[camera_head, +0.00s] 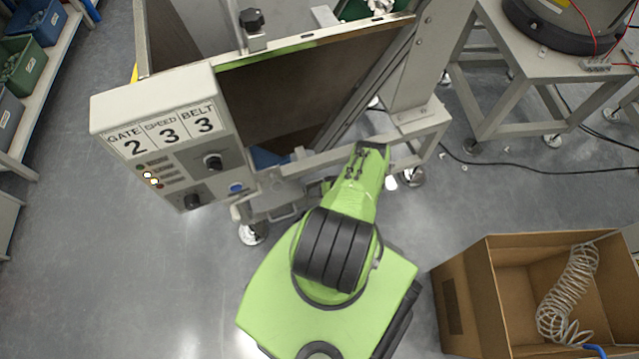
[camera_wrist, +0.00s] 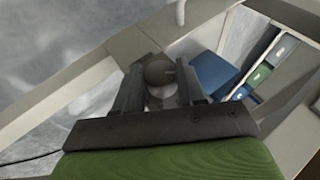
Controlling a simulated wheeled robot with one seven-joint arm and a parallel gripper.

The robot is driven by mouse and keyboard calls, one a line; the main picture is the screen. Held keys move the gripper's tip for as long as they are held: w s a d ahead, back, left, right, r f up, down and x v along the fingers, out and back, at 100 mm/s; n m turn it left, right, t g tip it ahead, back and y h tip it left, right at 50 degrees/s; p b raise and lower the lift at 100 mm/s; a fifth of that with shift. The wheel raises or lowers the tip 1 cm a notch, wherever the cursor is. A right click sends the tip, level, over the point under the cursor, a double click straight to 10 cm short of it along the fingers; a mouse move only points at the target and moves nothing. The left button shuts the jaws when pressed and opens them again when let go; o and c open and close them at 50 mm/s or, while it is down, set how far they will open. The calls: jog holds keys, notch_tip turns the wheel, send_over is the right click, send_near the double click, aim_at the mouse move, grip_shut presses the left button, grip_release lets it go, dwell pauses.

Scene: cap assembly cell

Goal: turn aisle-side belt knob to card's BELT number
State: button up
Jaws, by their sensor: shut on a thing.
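The card on the grey control box (camera_head: 160,130) reads GATE 2, SPEED 3, BELT 3 in the head view. My gripper (camera_wrist: 160,80) is shut on a round dark grey knob (camera_wrist: 159,71) in the wrist view, with one finger on each side. A small pale mark shows near the knob's right side. I cannot read any numbers around it, so its setting cannot be told. In the head view my green arm reaches to the machine's lower frame, and the held knob is not clearly visible there.
A black knob (camera_head: 252,19) stands on the machine's upper rail. A cardboard box (camera_head: 460,310) with a coiled hose stands right. Grey floor is open at left.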

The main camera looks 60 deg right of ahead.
jog(key=o, duration=1.1)
jog(key=shift+c, duration=0.2)
jog(key=p+v, duration=0.6)
jog(key=v, duration=0.9)
jog(key=shift+r, duration=0.35)
jog(key=shift+s+d, duration=0.1)
